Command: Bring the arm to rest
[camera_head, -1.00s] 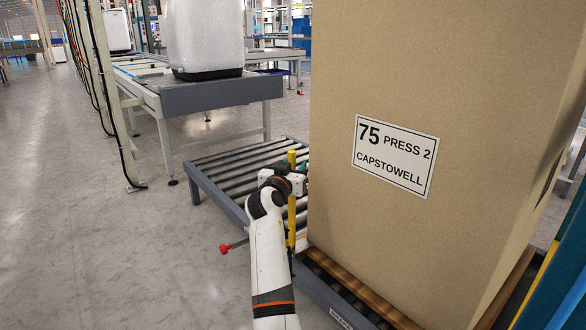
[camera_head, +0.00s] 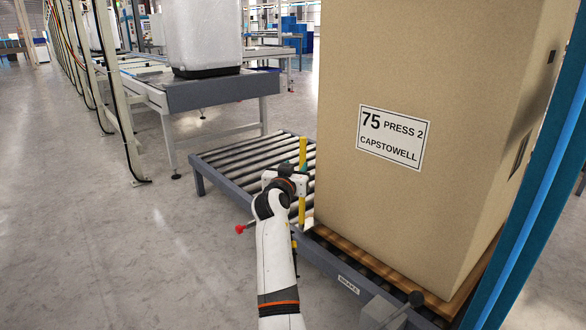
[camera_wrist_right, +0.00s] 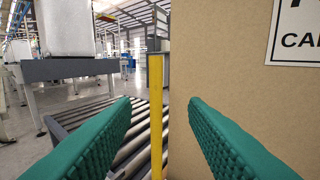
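My right arm reaches in from the bottom of the head view. Its gripper (camera_head: 303,165) is by the yellow post (camera_head: 302,200), beside the tall cardboard box (camera_head: 420,70), and is mostly hidden by my own wrist. In the right wrist view the two green fingers (camera_wrist_right: 160,115) stand wide apart with nothing gripped. The yellow post (camera_wrist_right: 156,110) shows upright in the gap between them, and the box (camera_wrist_right: 240,90) fills the right side. I cannot tell whether a finger touches either. My left gripper is not in view.
The box stands on a wooden pallet (camera_head: 345,248) on a roller conveyor (camera_head: 240,165). A red knob (camera_head: 240,229) sticks out left of my arm, and a dark-knobbed lever (camera_head: 415,299) is at lower right. A blue post (camera_head: 530,200) stands at right. The floor at left is clear.

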